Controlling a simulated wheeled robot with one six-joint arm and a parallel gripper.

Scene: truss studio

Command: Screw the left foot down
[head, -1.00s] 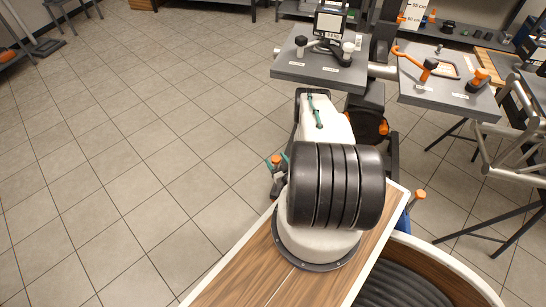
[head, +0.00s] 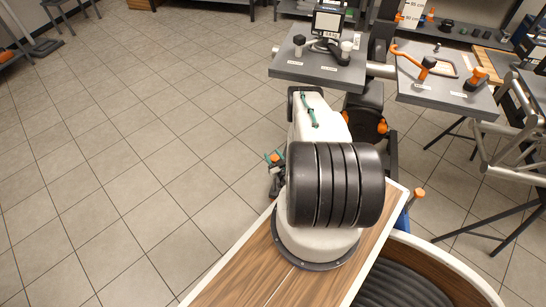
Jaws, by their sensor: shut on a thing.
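Two grey panels stand behind my arm, the left (head: 291,67) with black and white knobs and a display, the right (head: 429,91) with an orange hook handle. A tubular metal frame (head: 497,160) stands at the right. The tiled floor (head: 130,150) on the left is clear.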

